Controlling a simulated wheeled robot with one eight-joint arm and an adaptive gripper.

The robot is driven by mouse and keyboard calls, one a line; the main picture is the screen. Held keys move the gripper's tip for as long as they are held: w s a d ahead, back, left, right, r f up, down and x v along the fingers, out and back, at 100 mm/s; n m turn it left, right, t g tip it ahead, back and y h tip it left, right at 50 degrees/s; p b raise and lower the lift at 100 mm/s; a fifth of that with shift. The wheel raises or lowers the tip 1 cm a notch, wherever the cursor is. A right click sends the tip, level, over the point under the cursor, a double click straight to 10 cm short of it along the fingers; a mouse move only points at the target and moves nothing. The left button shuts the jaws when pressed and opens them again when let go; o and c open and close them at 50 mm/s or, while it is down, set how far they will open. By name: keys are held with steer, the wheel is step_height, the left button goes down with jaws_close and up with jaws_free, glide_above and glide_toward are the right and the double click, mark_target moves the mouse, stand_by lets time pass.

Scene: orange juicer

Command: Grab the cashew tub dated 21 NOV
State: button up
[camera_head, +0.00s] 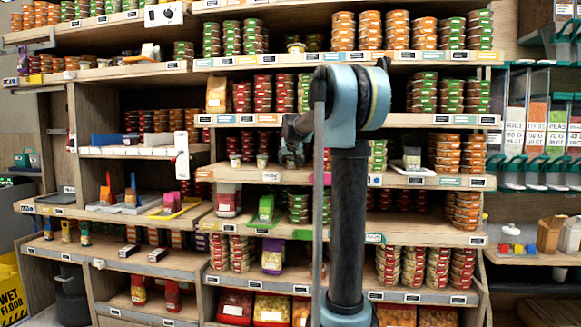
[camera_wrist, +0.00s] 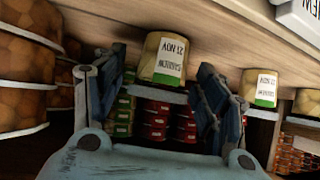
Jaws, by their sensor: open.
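A cashew tub (camera_wrist: 160,50) with a white label reading CASHEW 21 NOV shows in the wrist view, upside down in the picture, against a wooden shelf board. It appears between the two fingertips of my gripper (camera_wrist: 162,66), which is open and empty. I cannot tell whether the tub is within the fingers' depth; no contact shows. A second similar tub (camera_wrist: 262,84) sits to the right, and its label also seems to read 21 NOV. In the head view my gripper (camera_head: 291,156) is at the middle shelf, right of small pale tubs (camera_head: 262,162).
Large brown-patterned tubs (camera_wrist: 22,60) stand close to the left finger in the wrist view. Stacks of red and green tubs (camera_wrist: 155,118) show behind. In the head view, shelves are crowded with stacked tubs (camera_head: 447,152); a wet-floor sign (camera_head: 10,290) stands at lower left.

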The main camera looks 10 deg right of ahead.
steer(key=shift+w, duration=0.1)
steer(key=shift+c, duration=0.2)
steer(key=c, duration=1)
steer(key=shift+c, duration=0.2)
